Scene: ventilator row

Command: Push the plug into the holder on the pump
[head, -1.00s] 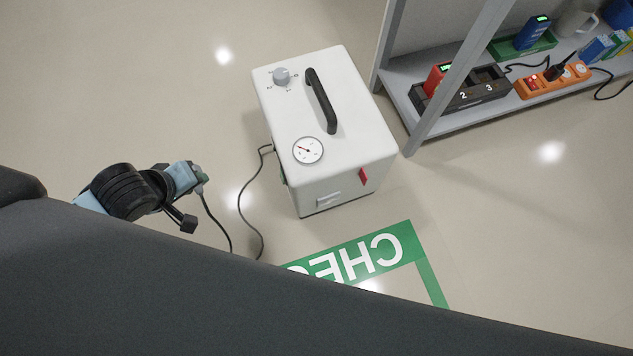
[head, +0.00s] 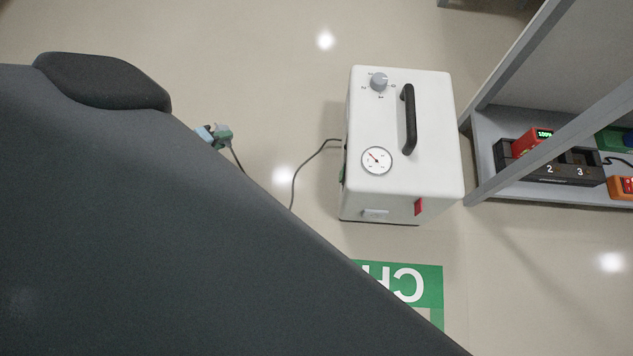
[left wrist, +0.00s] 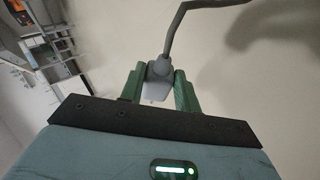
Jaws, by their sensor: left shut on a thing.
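The pump (head: 425,165) is a white box on the floor with a black handle, a grey knob and a round gauge on top. My left gripper (head: 220,132) is to the left of the pump, well apart from it, mostly hidden behind my dark body. In the left wrist view the green fingers of my left gripper (left wrist: 160,88) are shut on the grey plug (left wrist: 160,70). A dark cord (head: 300,165) runs from the pump's left side and goes out of sight behind my body. The holder cannot be made out clearly. My right gripper is not in view.
A grey shelf (head: 480,125) stands right of the pump, with a dark numbered charger (head: 575,165) and an orange power strip (head: 622,186) on it. A green floor marking (head: 433,290) lies in front of the pump. The floor between gripper and pump is clear except for the cord.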

